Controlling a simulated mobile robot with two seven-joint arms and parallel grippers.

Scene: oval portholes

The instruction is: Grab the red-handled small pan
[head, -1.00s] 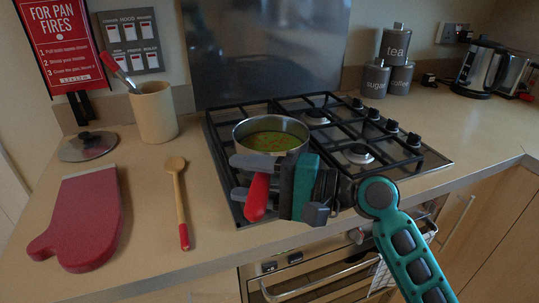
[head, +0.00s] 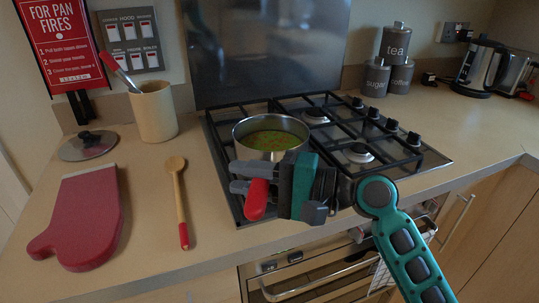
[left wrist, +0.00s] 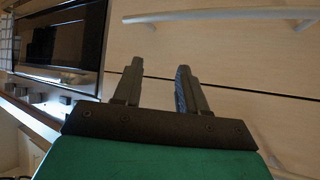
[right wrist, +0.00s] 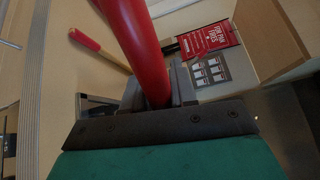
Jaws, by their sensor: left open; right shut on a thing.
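The small pan (head: 272,131) is a steel pot holding greenish soup, on the front left part of the hob. Its red handle (head: 257,198) points toward the front edge; it also shows large in the right wrist view (right wrist: 137,40). My right gripper (head: 250,177) is shut on the red handle, with a finger on each side of it. The gripper hides part of the pot's front and the handle's root. My left gripper (left wrist: 158,75) shows only in the left wrist view, open and empty, facing pale cupboard fronts.
The gas hob (head: 375,160) has black grates and knobs at right. A wooden spoon (head: 179,200), red oven mitt (head: 80,220), glass lid (head: 88,146) and utensil pot (head: 154,111) stand or lie at left. Canisters (head: 394,45) and a kettle (head: 480,66) are at back right.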

